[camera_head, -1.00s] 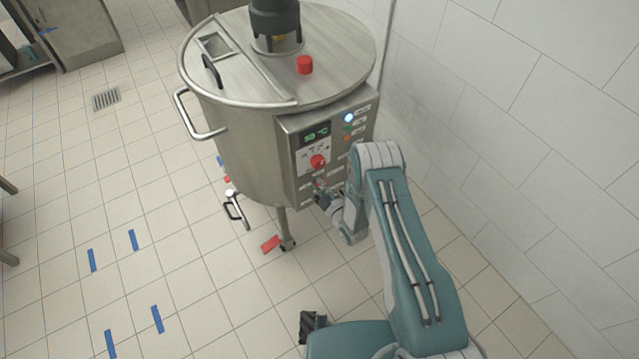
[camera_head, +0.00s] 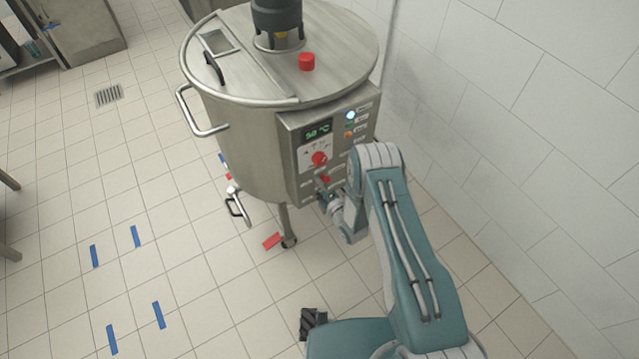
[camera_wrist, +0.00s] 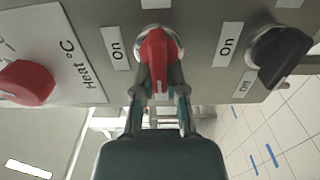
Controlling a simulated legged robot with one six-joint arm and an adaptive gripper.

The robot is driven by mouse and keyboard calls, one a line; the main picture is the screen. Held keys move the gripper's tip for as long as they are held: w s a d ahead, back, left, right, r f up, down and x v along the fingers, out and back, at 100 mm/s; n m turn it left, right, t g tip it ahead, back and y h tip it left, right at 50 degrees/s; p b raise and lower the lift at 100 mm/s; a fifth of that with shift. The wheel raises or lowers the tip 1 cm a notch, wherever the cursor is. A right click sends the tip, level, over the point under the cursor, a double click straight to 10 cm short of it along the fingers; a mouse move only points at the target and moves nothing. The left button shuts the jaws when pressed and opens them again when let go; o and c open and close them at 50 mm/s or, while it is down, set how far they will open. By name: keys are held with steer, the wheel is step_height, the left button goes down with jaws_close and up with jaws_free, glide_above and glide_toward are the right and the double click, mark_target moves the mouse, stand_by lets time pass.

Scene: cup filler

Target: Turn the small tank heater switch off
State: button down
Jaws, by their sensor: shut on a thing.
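The small tank (camera_head: 240,140) is a round steel vessel with a control box on its front right. In the wrist view, a red rotary switch (camera_wrist: 157,48) on the panel stands with its handle roughly upright, an "On" label (camera_wrist: 115,48) to its left. My gripper (camera_wrist: 158,82) is shut on this red switch, one finger on each side of the handle. The fingers partly hide whatever is below it. In the head view, my gripper (camera_head: 327,197) is at the lower part of the box, with the red switch (camera_head: 325,179) just above it.
A red heat dial (camera_wrist: 25,82) is left of the switch and a black switch (camera_wrist: 282,55) is right of it. The display (camera_head: 318,132) reads 50 °C. A blue-white light (camera_head: 350,115) is lit. A tiled wall (camera_head: 510,130) stands right; open floor lies left.

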steer(key=shift+s+a+f, duration=0.15)
steer(key=shift+s+f, duration=0.1)
steer(key=shift+f, duration=0.05)
steer(key=c, duration=0.8)
jaws_free()
steer(key=shift+o, duration=0.6)
steer(key=shift+w+a+r, duration=0.1)
steer(key=v, duration=1.2)
steer(key=shift+w, duration=0.1)
